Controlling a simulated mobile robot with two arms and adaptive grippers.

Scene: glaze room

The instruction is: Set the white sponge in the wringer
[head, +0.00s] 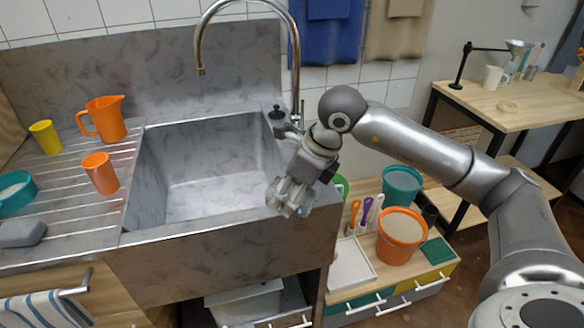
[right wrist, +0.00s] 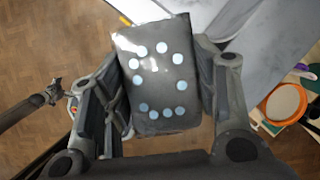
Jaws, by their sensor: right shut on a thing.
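My right gripper (head: 288,197) is above the front right edge of the sink. In the right wrist view, its fingers (right wrist: 165,95) are shut on a dark grey block (right wrist: 155,70) with a ring of pale blue dots on its face. In the head view, I cannot make this block out clearly at the fingers. I cannot pick out a white sponge for certain in either view. I cannot tell which thing is the wringer. My left gripper is not in view.
The steel sink (head: 215,195) is empty. An orange jug (head: 106,118), orange cup (head: 100,173), yellow cup (head: 45,137), teal bowl (head: 14,207) and grey block (head: 22,233) are on the drainboard. Right of the sink are an orange bucket (head: 401,249), teal bucket (head: 402,190) and white tray (head: 350,266).

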